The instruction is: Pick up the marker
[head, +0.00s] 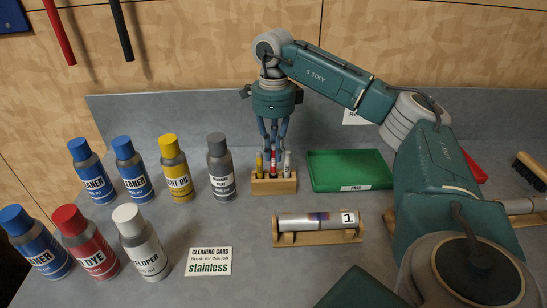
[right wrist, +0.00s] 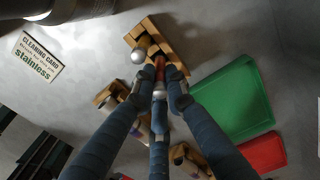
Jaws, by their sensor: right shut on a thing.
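In the right wrist view the fingertips (right wrist: 160,94) meet on the red marker (right wrist: 160,68), with the wooden holder (right wrist: 174,75) just beyond. The marker's lower end appears to be in the holder. My left gripper is not in view.
A green tray (head: 347,171) lies right of the holder. A metal tube (head: 305,220) with tag 1 rests on a wooden cradle in front. Several bottles (head: 174,168) stand at the left. A cleaning card (head: 209,262) reads stainless. A brush (head: 530,170) lies far right.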

